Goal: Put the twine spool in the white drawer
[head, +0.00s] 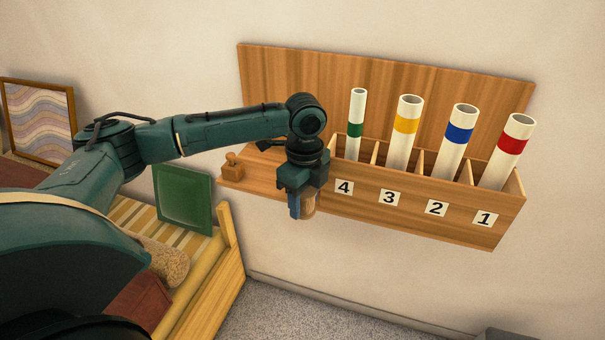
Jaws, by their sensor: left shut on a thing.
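My left gripper (301,207) points down in front of the left part of the wooden wall rack. It is shut on a small tan thing (309,204) that looks like the twine spool; the fingers hide part of it. The held thing is in the air, and I cannot tell how far it is from the rack. No white drawer shows in this view. My right gripper is not in view.
The wall rack (415,211) has compartments labelled 4, 3, 2, 1 with banded white tubes. A small wooden knobbed object (232,167) is at its left. Below left are a green panel (184,197) and a wooden-framed surface (222,275). A framed print (38,120) stands far left.

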